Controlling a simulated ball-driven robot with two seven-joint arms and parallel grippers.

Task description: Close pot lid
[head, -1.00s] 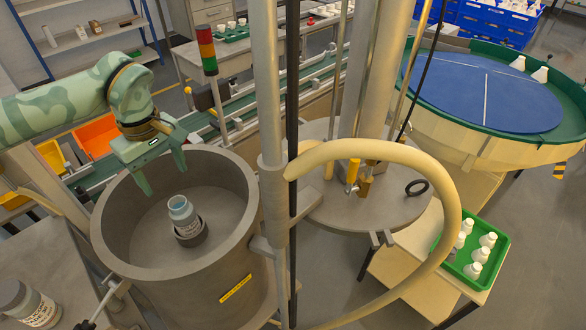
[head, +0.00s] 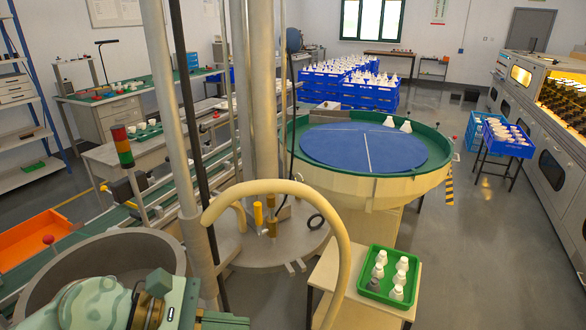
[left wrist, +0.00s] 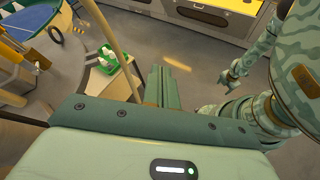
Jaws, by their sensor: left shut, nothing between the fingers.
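The pot (head: 165,245) is a large grey open-topped drum at the lower left of the head view. My left arm hides its near side, and its inside shows only in part. A round grey plate (head: 290,252), which looks like the lid, lies right of the pot, beyond the post. A thick cream curved bar (head: 338,262) arches over its near side. My left gripper (head: 222,322) is at the bottom edge, in front of the pot, apart from the plate. Its fingers are together and empty in the left wrist view (left wrist: 168,84). My right gripper (left wrist: 232,74) appears open and empty there.
Steel posts (head: 172,120) stand between pot and plate. A blue-topped round table (head: 365,147) is behind. A green tray of white bottles (head: 372,291) sits on a small stand at front right. An orange bin (head: 38,238) is at left.

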